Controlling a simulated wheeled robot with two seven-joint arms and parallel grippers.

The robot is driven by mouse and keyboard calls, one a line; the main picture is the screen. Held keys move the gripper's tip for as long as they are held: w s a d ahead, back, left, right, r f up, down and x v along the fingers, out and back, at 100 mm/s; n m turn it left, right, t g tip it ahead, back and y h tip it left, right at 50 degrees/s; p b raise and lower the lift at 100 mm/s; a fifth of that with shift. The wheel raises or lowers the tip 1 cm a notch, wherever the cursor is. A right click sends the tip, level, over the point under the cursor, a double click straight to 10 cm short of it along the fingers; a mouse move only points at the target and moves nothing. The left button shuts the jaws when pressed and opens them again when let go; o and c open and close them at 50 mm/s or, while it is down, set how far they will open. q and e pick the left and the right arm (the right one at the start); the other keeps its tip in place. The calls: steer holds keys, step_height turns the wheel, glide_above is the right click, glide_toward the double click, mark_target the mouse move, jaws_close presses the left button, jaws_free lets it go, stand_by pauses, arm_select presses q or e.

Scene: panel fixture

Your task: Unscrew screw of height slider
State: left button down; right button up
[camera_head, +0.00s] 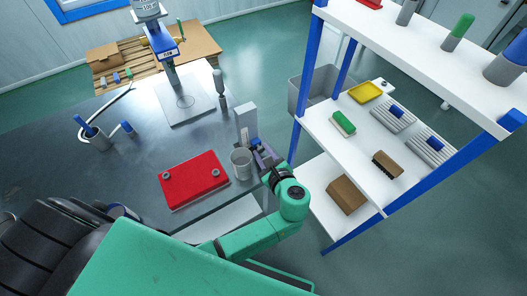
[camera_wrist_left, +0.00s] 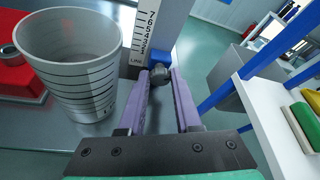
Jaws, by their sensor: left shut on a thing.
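The height slider (camera_head: 242,117) is a light grey upright post on the edge of the dark table; in the left wrist view it carries a printed scale (camera_wrist_left: 146,22) and a small blue slider block (camera_wrist_left: 159,57). A dark round screw knob (camera_wrist_left: 160,72) sticks out from the blue block. My left gripper (camera_wrist_left: 161,78) has its purple fingertips on both sides of the knob, shut on it. In the head view this gripper (camera_head: 262,156) is beside the post, and the screw is hidden there. My right gripper is not in view.
A grey cup (camera_head: 241,164) stands close beside the post and gripper. A red panel (camera_head: 193,180) lies on the table (camera_head: 130,160). A drill press base (camera_head: 183,104) stands further back. A blue-framed shelf (camera_head: 357,134) and grey bin (camera_head: 315,92) are to the right.

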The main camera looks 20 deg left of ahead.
arm_select(q)
steer(key=shift+a+r, duration=0.1)
steer(key=c, duration=0.6)
jaws_free()
steer(key=shift+w, duration=0.1)
steer(key=shift+a, duration=0.1)
steer(key=b+v, duration=0.1)
steer(key=v, duration=1.3)
steer(key=shift+d, duration=0.3)
